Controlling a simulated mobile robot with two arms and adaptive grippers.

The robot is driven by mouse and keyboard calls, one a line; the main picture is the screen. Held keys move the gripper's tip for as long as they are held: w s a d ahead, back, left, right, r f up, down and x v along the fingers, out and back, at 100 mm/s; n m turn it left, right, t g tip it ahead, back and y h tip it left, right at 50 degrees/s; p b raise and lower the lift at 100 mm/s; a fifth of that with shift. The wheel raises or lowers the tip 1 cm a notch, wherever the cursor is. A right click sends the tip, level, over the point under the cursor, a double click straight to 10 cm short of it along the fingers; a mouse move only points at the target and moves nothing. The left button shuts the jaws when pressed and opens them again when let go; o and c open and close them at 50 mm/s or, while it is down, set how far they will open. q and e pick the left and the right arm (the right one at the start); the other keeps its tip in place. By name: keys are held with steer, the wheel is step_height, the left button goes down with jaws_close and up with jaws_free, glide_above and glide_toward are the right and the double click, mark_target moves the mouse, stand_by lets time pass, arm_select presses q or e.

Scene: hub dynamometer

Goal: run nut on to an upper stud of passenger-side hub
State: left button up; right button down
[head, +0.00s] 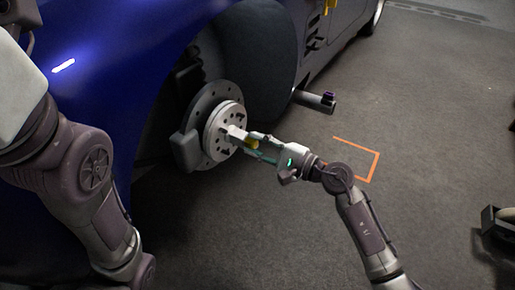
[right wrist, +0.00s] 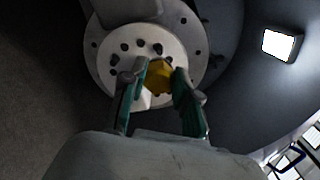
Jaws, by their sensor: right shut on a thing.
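The hub (head: 212,143) is a pale round face with dark holes, in front of the grey brake disc (head: 203,106), at the wheel arch of a blue car. In the right wrist view the hub face (right wrist: 178,38) fills the upper middle. My right gripper (head: 247,138) is shut on a yellow nut (right wrist: 158,76), held between its green-sided fingers. The nut (head: 252,144) is right at the hub face in the head view. The fingertips hide the stud behind it, so I cannot tell whether the nut touches its thread. My left gripper is out of view.
The blue car body (head: 95,45) fills the upper left. An orange outline (head: 377,164) marks the floor. A dark object (head: 494,222) lies at the right edge. The floor between is clear.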

mark_target(225, 131)
steer(key=shift+x, duration=2.5)
steer(key=shift+a, duration=0.1)
steer(key=shift+w+a, duration=0.1)
steer(key=shift+a+r, duration=0.1)
steer(key=shift+r, duration=0.05)
steer(key=shift+b+x, duration=0.7)
steer(key=shift+x, duration=0.1)
stand_by(0.8)
steer(key=shift+a, duration=0.1)
